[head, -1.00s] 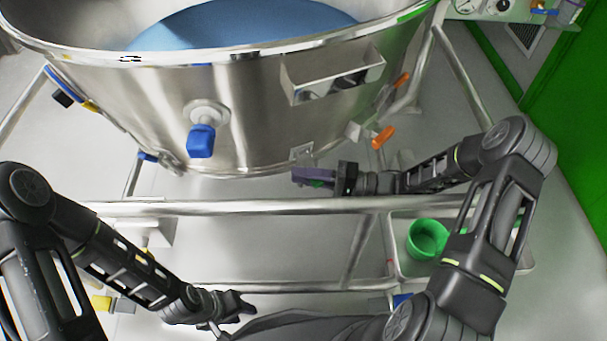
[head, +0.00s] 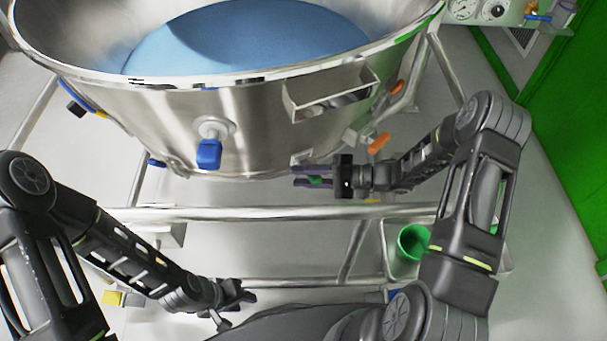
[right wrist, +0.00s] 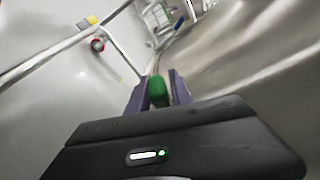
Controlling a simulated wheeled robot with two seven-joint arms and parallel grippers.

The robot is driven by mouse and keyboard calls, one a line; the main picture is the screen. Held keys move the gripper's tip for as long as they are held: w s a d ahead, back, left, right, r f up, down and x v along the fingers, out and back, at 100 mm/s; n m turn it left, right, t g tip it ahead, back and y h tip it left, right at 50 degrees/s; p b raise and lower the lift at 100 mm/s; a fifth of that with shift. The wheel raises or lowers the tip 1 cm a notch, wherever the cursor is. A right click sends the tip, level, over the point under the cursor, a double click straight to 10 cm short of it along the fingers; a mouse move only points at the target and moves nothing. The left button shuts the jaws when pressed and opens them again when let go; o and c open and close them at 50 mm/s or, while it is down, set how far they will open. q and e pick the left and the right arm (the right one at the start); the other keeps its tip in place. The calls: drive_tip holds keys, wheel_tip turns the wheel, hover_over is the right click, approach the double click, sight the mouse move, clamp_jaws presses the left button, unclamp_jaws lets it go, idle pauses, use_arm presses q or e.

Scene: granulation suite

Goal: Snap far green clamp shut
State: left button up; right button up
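The steel bowl (head: 255,115) holds blue material. My right gripper (head: 305,177) is under the bowl's lower edge, its purple fingers pointing left and spread apart. A small green part lies between those fingers in the head view (head: 316,181). It looks like the green clamp's handle, and in the right wrist view it shows as a green block (right wrist: 157,91) between the two fingers. I cannot tell whether the fingers touch it. The rest of the clamp is hidden. My left gripper (head: 246,292) is low in front of the frame, away from the bowl; its finger gap is unclear.
A horizontal steel rail (head: 250,213) crosses in front of the bowl, close below my right gripper. A blue handle (head: 209,153) and orange handles (head: 378,143) stick out of the bowl. A green cup (head: 411,242) stands in a tray at the lower right.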

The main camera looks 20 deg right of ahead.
drive_tip(key=shift+o, duration=1)
drive_tip(key=v, duration=0.8)
drive_tip(key=shift+a, duration=0.1)
drive_tip(key=shift+c, duration=0.2)
